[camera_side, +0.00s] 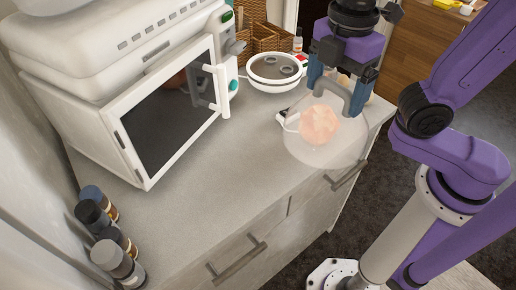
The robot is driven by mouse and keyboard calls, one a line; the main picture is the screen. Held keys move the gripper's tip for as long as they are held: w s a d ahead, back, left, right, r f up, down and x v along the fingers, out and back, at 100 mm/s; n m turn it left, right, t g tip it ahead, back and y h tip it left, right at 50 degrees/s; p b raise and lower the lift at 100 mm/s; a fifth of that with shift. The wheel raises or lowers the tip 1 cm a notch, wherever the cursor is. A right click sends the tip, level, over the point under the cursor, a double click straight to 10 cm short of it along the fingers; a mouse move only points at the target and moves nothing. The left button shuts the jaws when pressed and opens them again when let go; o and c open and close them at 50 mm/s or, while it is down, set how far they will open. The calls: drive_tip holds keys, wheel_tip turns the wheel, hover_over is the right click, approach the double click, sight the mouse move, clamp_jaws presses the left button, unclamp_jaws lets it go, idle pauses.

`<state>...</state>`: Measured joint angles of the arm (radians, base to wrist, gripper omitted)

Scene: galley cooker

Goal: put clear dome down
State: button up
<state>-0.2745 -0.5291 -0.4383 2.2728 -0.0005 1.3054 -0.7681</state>
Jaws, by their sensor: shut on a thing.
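My gripper (342,88) is at the right end of the counter, pointing down, shut on the grey arched handle of the clear dome (346,150). The dome is see-through and sits at or just above the counter near its front right edge; I cannot tell whether its rim touches. A pinkish-orange round thing (319,124) shows through the dome. A white piece beside it at the left is partly hidden.
A white microwave (150,110) stands on the counter at the left. A white round pan (275,70) is behind the dome, with wicker baskets (262,38) beyond. Several small jars (105,225) stand at the front left. The middle of the counter (225,175) is clear.

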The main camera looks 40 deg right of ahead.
drive_tip(key=w+a+f, duration=0.7)
drive_tip(key=w+f, duration=0.4)
drive_tip(key=f, duration=0.2)
drive_tip(key=shift+w+a, duration=0.15)
drive_tip(key=shift+w, duration=0.1)
drive_tip(key=shift+f, duration=0.1)
drive_tip(key=o, duration=1.1)
wheel_tip(320, 180, up, 12)
drive_tip(key=shift+r, duration=0.2)
